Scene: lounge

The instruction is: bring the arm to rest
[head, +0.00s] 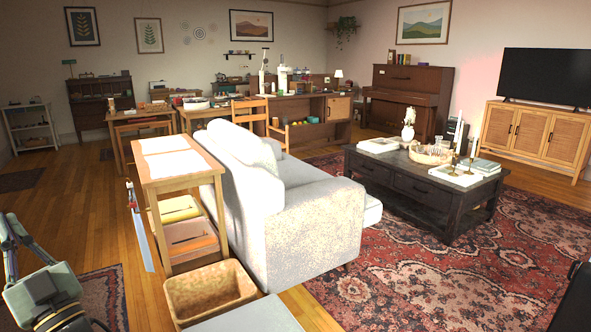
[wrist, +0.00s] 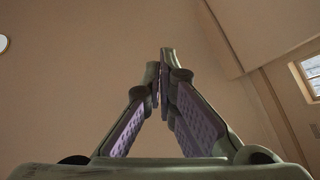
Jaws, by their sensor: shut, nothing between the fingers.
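My gripper (wrist: 165,58) shows in the wrist view with its two fingers brought together at the tips. Nothing is between them, and it points at a bare wall and ceiling. In the head view, part of my arm (head: 42,294) shows at the lower left corner, beside the wooden side table.
A narrow wooden side table (head: 183,177) with shelves stands behind the pale sofa (head: 312,222). A woven basket (head: 208,290) sits on the floor in front of it. A dark coffee table (head: 420,205) stands on the red rug.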

